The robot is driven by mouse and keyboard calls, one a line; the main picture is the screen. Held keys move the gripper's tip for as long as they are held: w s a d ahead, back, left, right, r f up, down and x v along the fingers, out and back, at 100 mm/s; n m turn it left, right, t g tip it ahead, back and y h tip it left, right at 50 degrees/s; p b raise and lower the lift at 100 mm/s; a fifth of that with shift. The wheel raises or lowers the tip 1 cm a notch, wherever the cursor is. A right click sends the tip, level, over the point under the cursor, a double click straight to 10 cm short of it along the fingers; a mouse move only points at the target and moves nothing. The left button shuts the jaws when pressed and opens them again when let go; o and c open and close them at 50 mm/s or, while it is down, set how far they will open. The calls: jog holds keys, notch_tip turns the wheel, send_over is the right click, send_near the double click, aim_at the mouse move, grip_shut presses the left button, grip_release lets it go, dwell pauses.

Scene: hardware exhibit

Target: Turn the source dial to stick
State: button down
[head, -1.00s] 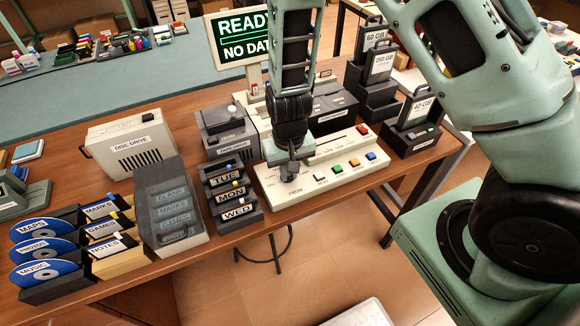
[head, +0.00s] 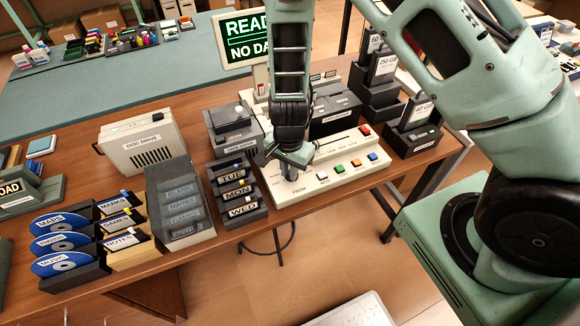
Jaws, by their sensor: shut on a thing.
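The cream control console (head: 345,178) stands at the table's front right edge. It has white, green, orange and blue buttons along its front, a red button at the back right, and a "FROM" label at its front left. My gripper (head: 290,170) points down over that left end, shut on the source dial above the label. The gripper covers most of the dial, so its pointer and the setting it faces cannot be read. The screen (head: 245,38) behind shows "READ…" and "NO DA…", partly hidden by my arm.
Day-labelled trays (head: 240,208) stand close left of the console, with a grey lidded box (head: 180,205) and blue discs (head: 62,242) farther left. Dark cartridge holders (head: 412,138) stand to the right. A disc drive (head: 142,140) sits behind.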

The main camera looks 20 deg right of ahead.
aim_at(288, 174)
jog(key=shift+w+m, duration=0.1)
jog(key=shift+m, duration=0.5)
jog(key=c, duration=1.4)
grip_release()
jog(key=shift+c, duration=0.2)
jog(key=shift+r, duration=0.1)
notch_tip(288, 174, up, 17)
jog(key=p, duration=0.1)
jog(key=shift+r, duration=0.15)
jog(key=shift+a, duration=0.1)
